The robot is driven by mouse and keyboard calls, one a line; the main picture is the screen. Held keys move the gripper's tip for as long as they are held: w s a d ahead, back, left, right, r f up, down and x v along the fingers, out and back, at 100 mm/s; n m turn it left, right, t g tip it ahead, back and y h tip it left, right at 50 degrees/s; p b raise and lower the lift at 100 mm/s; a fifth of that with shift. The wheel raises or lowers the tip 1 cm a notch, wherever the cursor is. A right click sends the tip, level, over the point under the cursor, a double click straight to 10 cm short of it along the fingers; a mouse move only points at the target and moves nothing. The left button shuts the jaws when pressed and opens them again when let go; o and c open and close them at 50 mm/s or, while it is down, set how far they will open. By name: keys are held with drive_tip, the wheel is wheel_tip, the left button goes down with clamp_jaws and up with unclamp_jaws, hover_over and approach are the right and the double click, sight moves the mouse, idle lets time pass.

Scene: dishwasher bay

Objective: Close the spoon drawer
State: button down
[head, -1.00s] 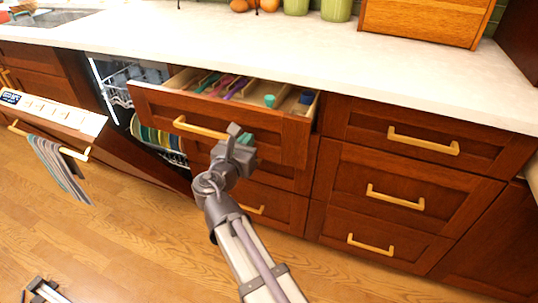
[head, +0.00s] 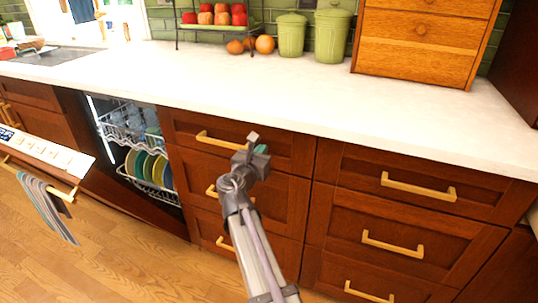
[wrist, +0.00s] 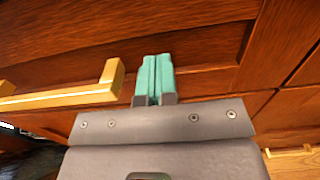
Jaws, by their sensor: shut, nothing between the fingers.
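The spoon drawer (head: 285,147) is the top drawer of the middle cabinet column in the head view. Its wooden front looks flush with the cabinet, and its inside is hidden. Its brass handle (head: 222,141) is left of my gripper (head: 257,143). In the wrist view, my gripper (wrist: 154,78) has its two teal fingers shut together with nothing between them. The fingertips are at the wooden front, just right of a brass handle (wrist: 70,95). I cannot tell whether they touch the wood.
The dishwasher (head: 140,135) stands open at the left, its door (head: 50,152) lowered with a striped towel (head: 48,208) on it. More closed drawers are at the right (head: 420,190). The white countertop (head: 300,110) runs above. The floor in front is mostly clear.

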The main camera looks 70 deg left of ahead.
drive_tip(key=shift+w+a+r, duration=0.15)
drive_tip(key=shift+a, duration=0.25)
drive_tip(key=v, duration=1.4)
drive_tip(key=shift+d, duration=0.4)
